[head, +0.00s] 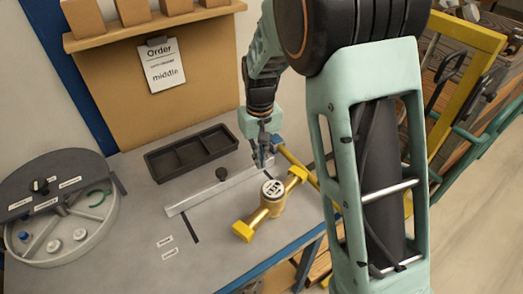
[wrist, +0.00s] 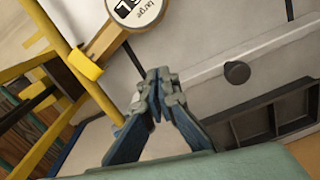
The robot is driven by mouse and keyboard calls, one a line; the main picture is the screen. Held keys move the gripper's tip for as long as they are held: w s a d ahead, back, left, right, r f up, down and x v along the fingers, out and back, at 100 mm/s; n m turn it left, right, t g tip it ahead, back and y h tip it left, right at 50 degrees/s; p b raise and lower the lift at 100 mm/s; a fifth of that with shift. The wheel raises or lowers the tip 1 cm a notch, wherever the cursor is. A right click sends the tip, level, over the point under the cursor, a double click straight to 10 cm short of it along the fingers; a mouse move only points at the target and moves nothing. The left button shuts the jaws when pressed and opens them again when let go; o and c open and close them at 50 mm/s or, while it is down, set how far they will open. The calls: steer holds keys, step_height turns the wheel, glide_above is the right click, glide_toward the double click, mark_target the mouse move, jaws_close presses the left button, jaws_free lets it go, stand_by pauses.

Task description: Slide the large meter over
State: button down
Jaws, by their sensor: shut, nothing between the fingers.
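The large meter (head: 258,217) is a brass body with yellow ends and a round white-faced dial on top. It lies on the grey bench in front of a pale metal rail (head: 207,197). My gripper (head: 265,162) is shut and empty, low over the bench near the rail's right end, behind the meter. In the wrist view the closed fingertips (wrist: 162,78) show a gap to the meter. Their exact height above the bench is unclear.
A black compartment tray (head: 191,152) stands behind the rail, which carries a black knob (head: 222,174). A round grey fixture (head: 62,245) is at the left. A yellow bar (head: 298,165) is right of my gripper. A clipboard (head: 163,64) reads "Order" and "middle". The bench's front left is mostly clear.

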mark_target(269, 183)
step_height(269, 183, down, 4)
steer(key=shift+f, duration=0.1)
steer(key=s, duration=0.1)
steer(key=s+d+p, duration=0.1)
steer(key=s, duration=0.1)
steer(key=shift+s+d, duration=0.25)
steer(key=shift+s, duration=0.1)
steer(key=shift+s+d+f, duration=0.1)
steer(key=shift+s, duration=0.15)
steer(key=shift+s+d, duration=0.35)
steer(key=shift+s, duration=0.55)
steer(key=shift+w, duration=0.2)
